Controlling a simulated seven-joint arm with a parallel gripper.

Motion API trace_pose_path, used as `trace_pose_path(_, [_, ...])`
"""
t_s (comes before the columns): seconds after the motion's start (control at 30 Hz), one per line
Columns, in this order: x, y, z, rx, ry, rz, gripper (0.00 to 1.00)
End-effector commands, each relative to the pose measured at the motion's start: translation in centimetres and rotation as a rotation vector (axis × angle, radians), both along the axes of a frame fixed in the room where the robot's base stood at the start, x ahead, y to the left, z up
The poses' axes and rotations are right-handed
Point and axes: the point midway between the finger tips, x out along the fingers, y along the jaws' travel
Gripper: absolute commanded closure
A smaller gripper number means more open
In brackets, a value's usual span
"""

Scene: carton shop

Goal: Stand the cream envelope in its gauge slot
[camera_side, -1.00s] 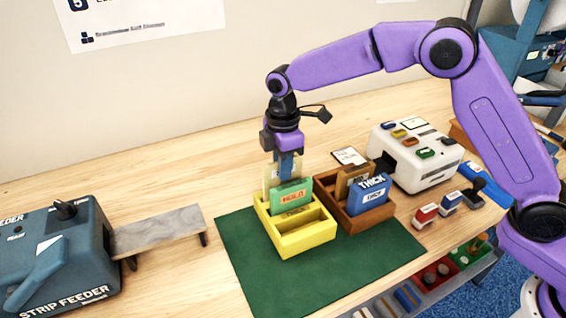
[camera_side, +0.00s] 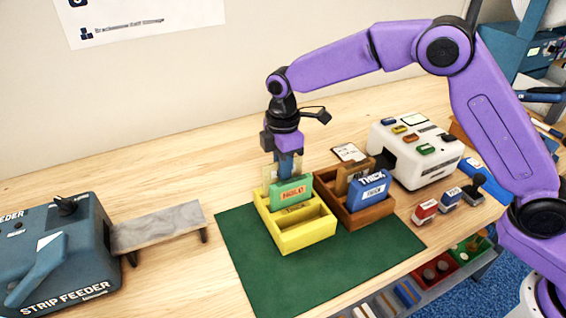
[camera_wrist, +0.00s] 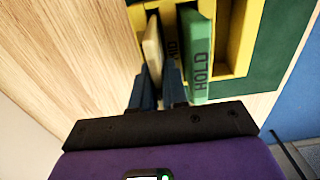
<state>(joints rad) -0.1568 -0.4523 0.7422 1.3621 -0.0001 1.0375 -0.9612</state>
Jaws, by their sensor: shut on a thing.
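The cream envelope (camera_side: 268,177) stands on edge at the back of the yellow gauge box (camera_side: 305,239), behind the green HOLD card (camera_side: 291,192). My gripper (camera_side: 287,168) is above the back of the box, pointing down, shut on the cream envelope. In the wrist view the envelope (camera_wrist: 152,48) runs from between my fingertips (camera_wrist: 160,82) into the slot beside the green card (camera_wrist: 199,55). A "MID" label shows on the yellow wall between them. The envelope's lower edge is hidden, so I cannot tell if it touches the slot floor.
A brown box (camera_side: 369,217) holding a blue THICK card (camera_side: 369,191) and a brown card stands close at the right. A white machine (camera_side: 418,170) stands behind right, a strip feeder (camera_side: 60,250) at left. The front compartments of the yellow box are empty.

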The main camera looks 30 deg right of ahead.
Motion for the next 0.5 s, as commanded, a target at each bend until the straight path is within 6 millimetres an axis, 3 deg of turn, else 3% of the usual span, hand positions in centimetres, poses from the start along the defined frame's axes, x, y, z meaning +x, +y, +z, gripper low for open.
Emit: trace_pose_path(0.5, [0.0, 0.0, -1.3, 0.0, 0.0, 0.0, 1.0])
